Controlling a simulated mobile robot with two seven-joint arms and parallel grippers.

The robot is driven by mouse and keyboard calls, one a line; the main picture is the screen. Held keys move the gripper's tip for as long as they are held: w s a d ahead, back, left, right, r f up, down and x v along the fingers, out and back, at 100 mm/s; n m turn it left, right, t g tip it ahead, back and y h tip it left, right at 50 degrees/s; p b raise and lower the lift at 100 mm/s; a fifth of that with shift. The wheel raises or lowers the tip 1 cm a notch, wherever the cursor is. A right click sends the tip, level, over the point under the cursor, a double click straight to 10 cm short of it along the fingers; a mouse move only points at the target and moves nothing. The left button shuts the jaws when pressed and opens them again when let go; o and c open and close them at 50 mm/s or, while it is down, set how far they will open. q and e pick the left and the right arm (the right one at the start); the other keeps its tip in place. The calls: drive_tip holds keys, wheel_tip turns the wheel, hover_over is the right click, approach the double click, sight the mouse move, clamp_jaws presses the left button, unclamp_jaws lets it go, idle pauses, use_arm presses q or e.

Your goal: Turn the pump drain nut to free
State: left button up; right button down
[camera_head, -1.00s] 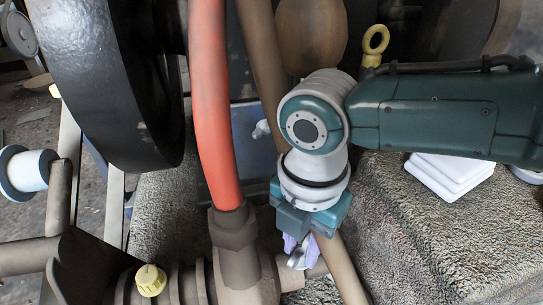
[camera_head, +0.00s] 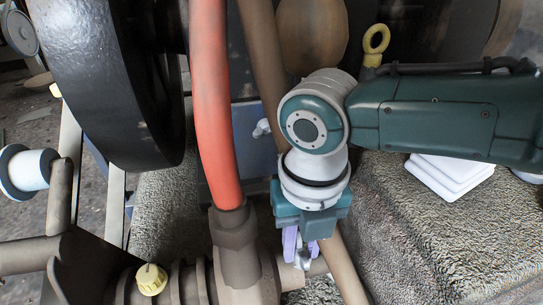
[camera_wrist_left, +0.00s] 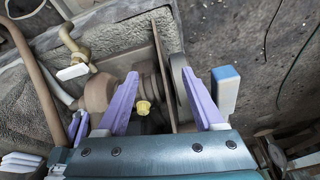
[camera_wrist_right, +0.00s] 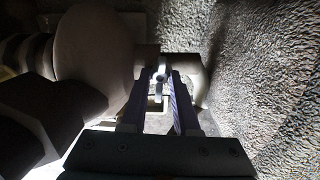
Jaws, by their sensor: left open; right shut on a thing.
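The pump drain nut (camera_head: 303,260) is a small, shiny metal winged piece below the grey pipe fitting, at the bottom middle of the head view. It also shows in the right wrist view (camera_wrist_right: 160,78), between the fingertips. My right gripper (camera_head: 301,250) reaches down from above, and its lilac fingers are shut on the nut. Part of the nut is hidden by the fingers. My left gripper (camera_wrist_left: 161,78) is open and empty in the left wrist view, its fingers spread over the machinery. It is out of the head view.
A red hose (camera_head: 211,110) runs down into a grey fitting (camera_head: 236,240) left of my right gripper. A large black wheel (camera_head: 105,80) fills the upper left. A yellow cap (camera_head: 151,279) sits at the lower left. A brown pipe (camera_head: 345,270) passes close right of the gripper.

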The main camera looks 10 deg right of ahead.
drive_tip(key=shift+n, duration=0.5)
drive_tip(key=c, duration=0.7)
unclamp_jaws()
drive_tip(key=shift+d, duration=0.1)
drive_tip(key=shift+o, duration=0.2)
